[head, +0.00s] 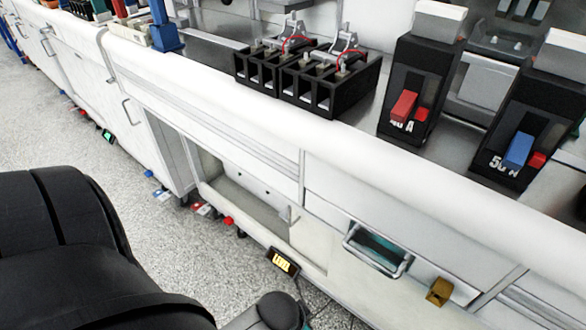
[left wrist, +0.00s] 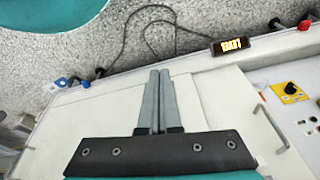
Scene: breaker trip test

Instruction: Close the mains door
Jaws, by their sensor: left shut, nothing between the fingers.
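In the head view a white bench front has an open recess (head: 238,188) low down. A small upright handle (head: 291,214) shows at its right side. I cannot tell for sure which panel is the mains door. In the left wrist view a flat white panel (left wrist: 232,98) lies beyond my left gripper (left wrist: 160,73), with a metal bar handle (left wrist: 271,128) near its right. My left gripper is shut and empty, its fingertips over the panel's edge area; contact cannot be told. My left gripper's fingers do not show in the head view. My right gripper is not in view.
A lit display box (head: 284,261) stands by the bench foot, and a cable lies on the floor (left wrist: 130,40). A drawer handle (head: 376,252) and a brass-coloured block (head: 439,291) stick out at the right. Breakers (head: 420,85) stand on the bench top.

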